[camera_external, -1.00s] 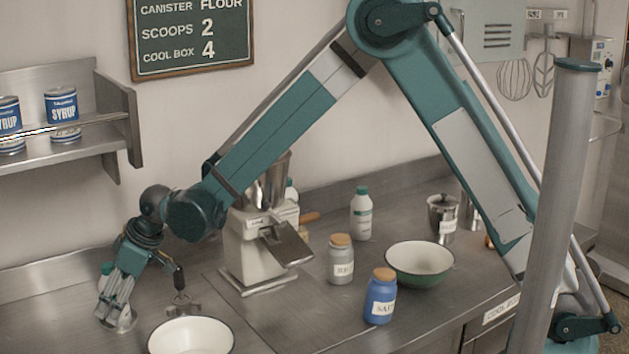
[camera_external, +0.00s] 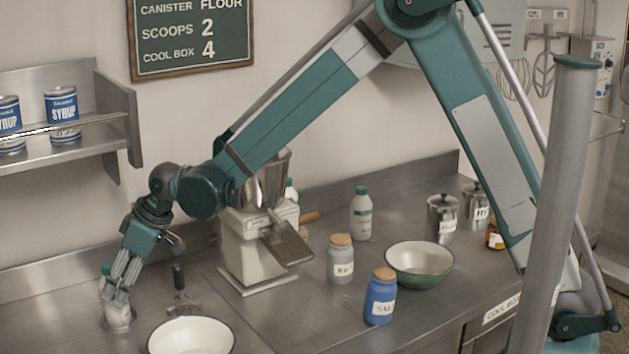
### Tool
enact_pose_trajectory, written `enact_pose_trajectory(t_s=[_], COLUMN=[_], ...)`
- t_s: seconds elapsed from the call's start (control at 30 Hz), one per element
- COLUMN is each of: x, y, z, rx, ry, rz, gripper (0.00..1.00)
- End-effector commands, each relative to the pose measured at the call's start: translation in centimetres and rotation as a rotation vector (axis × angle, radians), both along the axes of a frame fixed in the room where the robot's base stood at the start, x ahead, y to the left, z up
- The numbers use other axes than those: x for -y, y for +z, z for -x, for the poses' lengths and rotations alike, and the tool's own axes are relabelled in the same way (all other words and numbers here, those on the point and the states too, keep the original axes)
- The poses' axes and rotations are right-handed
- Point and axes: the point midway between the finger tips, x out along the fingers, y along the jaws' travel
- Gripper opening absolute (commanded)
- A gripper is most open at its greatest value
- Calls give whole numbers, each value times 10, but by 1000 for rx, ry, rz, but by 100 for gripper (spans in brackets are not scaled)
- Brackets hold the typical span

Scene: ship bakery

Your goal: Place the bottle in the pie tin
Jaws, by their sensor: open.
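My gripper (camera_external: 118,293) points down at the left of the steel counter, with its fingers open. A bottle with a green cap (camera_external: 106,269) is right at the fingers and largely hidden by them. I cannot tell whether the fingers are around it or in front of it. A second white bottle with a green cap (camera_external: 361,216) stands upright farther right, behind the jars. A round white dish with a dark rim (camera_external: 191,336), cut by the bottom edge, sits right of my gripper. It may be the pie tin; I cannot tell for sure.
A scoop-like tool with a dark handle (camera_external: 179,277) is between my gripper and the grinder (camera_external: 255,250). A grey jar (camera_external: 341,262), a blue salt jar (camera_external: 380,300) and a green bowl (camera_external: 420,279) stand farther right. A wall shelf (camera_external: 75,143) holds syrup cans.

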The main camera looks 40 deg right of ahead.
Motion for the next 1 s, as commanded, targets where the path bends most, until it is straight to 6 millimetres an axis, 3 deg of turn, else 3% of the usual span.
enact_pose_trajectory(t_s=[0.5,1.0], x=[22,26], y=[48,56], z=[16,19], rx=[0,0], ry=[0,0], rz=[0,0], gripper=[54,54])
